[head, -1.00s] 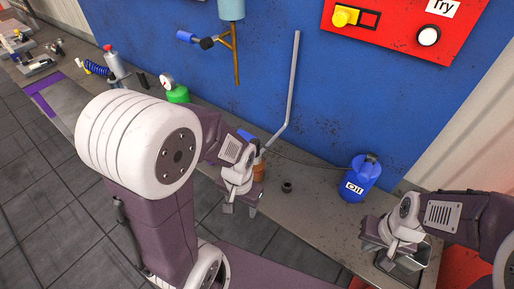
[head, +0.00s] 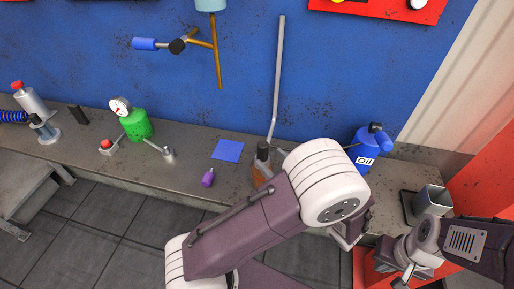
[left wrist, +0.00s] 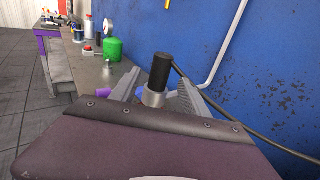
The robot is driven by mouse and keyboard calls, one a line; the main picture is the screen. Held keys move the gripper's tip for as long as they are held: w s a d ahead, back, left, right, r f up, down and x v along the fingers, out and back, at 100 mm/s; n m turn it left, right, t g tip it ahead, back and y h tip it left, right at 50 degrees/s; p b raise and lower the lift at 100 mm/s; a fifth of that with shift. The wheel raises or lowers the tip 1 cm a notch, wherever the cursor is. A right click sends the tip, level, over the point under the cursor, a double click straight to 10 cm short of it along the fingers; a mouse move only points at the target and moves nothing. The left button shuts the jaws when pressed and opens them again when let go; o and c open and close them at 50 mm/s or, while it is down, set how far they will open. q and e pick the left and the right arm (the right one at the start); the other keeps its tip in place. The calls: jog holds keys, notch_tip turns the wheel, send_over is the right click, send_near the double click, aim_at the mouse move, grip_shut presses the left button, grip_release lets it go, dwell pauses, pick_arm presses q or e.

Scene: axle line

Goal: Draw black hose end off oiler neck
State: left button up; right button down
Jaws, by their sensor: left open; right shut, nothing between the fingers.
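The black hose end (head: 263,150) stands upright on the neck of the orange-brown oiler (head: 260,178), at the bench's middle in the head view. In the left wrist view the black hose end (left wrist: 160,71) sits on a pale metal neck (left wrist: 153,98). My left gripper (left wrist: 156,84) is open, its fingers on either side of the neck in that view; contact cannot be told. In the head view my own arm hides most of it. A thin dark hose (left wrist: 225,115) runs from the hose end to the lower right. My right gripper (head: 406,275) is shut and empty at lower right.
A blue oil can (head: 364,152) and a grey square holder (head: 432,200) stand to the right. A blue pad (head: 228,151), a purple bottle (head: 208,178) and a green gauge canister (head: 136,124) are to the left. A grey pipe (head: 278,80) rises along the blue wall.

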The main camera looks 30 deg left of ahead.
pick_arm(q)
jog(key=shift+w+a+r+p, duration=0.35)
jog(key=shift+a+r, duration=0.1)
jog(key=shift+a, duration=0.15)
jog(key=p+x, duration=0.1)
jog(key=x, duration=0.4)
jog(key=shift+a, duration=0.35)
jog(key=shift+w+a, duration=0.2)
grip_shut()
pick_arm(e)
jog(key=shift+s+d+r, duration=0.15)
jog(key=shift+d+r, duration=0.2)
jog(key=shift+r, duration=0.15)
jog(key=shift+s+d+r, duration=0.15)
jog(key=shift+d+r, duration=0.15)
jog(key=shift+r, duration=0.2)
